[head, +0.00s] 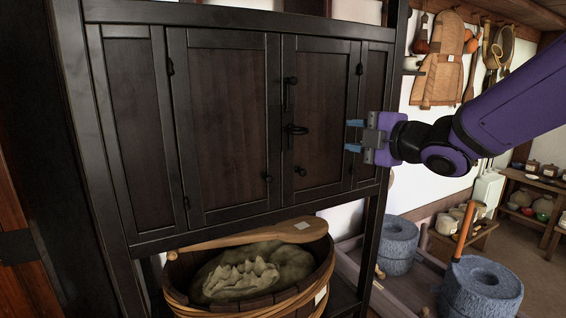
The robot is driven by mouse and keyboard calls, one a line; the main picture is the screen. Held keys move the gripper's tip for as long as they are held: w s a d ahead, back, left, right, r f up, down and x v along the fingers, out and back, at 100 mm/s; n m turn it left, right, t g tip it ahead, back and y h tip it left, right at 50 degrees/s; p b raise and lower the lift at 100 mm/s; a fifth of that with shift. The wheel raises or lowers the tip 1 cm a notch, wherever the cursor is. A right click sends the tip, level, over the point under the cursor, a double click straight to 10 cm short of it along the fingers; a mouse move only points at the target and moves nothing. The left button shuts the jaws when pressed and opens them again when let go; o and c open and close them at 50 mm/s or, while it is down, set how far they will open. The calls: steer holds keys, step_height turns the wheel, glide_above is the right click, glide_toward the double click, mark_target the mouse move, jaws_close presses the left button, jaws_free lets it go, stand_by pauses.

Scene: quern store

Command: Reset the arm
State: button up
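My gripper (353,135) is at the end of my purple arm, which reaches in from the right. Its two blue fingers are apart, with nothing between them, and point left at the dark wooden cabinet (228,120). The fingertips appear in front of the cabinet's right side, to the right of its black door handle (296,130). I cannot tell how far they are from the cabinet face. The cabinet doors look shut.
Below the cabinet, a wooden tub (325,268) holds a greenish cloth (240,277), with a wooden paddle (255,234) across its top. Grey stone querns (482,287) stand at the lower right. Shelves with pots (540,182) and hanging tools (440,62) are farther back.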

steer(key=s+d+f+m+g+h, duration=0.1)
steer(key=s+d+m+g+h, duration=0.1)
steer(key=s+d+m+h, duration=0.9)
steer(key=s+f+m+g+y, duration=0.1)
steer(key=s+f+m+g, duration=0.1)
steer(key=s+m, duration=0.4)
steer(key=s+f+m+g, duration=0.3)
steer(key=s+m+g, duration=0.2)
steer(key=s, duration=0.3)
steer(key=shift+s+a+f+m+y, duration=0.15)
steer(key=shift+s+f+m+y, duration=0.15)
steer(key=shift+m+y, duration=0.15)
steer(key=shift+w, duration=0.1)
steer(key=shift+c, duration=0.2)
